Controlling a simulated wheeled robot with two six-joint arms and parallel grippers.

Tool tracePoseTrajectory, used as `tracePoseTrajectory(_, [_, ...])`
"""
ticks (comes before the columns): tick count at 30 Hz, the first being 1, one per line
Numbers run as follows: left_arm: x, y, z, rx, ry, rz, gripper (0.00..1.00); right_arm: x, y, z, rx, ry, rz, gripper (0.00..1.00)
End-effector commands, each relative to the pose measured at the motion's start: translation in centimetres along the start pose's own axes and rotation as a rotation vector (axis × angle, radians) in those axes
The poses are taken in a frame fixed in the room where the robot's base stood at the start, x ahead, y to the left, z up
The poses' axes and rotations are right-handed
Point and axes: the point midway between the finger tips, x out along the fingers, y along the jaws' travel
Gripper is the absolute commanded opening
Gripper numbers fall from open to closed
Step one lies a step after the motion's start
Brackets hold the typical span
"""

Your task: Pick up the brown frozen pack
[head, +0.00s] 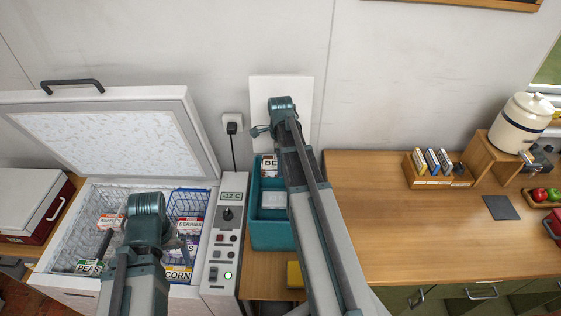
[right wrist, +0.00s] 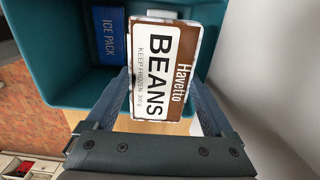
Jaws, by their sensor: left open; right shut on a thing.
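The brown frozen pack (right wrist: 162,75) is a white-and-brown box labelled Havetto BEANS. My right gripper (right wrist: 163,95) is shut on it, with one finger at each side, and the pack is over the teal tub (right wrist: 70,92). In the head view the pack (head: 269,166) shows partly beside my right arm at the tub's back end; the arm hides the rest and most of the right gripper. My left gripper (head: 172,242) is open above the chest freezer, its fingers partly hidden by its own wrist.
The open freezer (head: 209,190) holds wire baskets with several packs, including a corn pack (head: 178,274). A blue ice pack (right wrist: 112,35) lies in the tub. The wall is close behind. The wooden counter (head: 420,230) at right is mostly clear.

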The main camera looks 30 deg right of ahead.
Motion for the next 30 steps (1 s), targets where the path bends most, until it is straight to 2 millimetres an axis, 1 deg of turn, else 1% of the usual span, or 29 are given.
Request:
tracePoseTrajectory(1, [-1.6,-0.1,0.1,-0.001,0.000,0.000,1.00,-1.6,0.0,0.0,0.000,0.000,0.000,0.08])
tracePoseTrajectory(18, [-9.6,-0.9,0.6,-0.003,-0.004,0.001,1.00,-9.7,0.0,0.0,0.000,0.000,0.000,0.08])
tracePoseTrajectory(24, [-11.1,-1.0,0.7,-0.015,-0.004,0.002,1.00,-11.2,0.0,0.0,0.000,0.000,0.000,0.08])
tracePoseTrajectory(30, [-11.3,-1.0,0.8,-0.020,-0.005,0.003,1.00,-11.4,0.0,0.0,0.000,0.000,0.000,0.08])
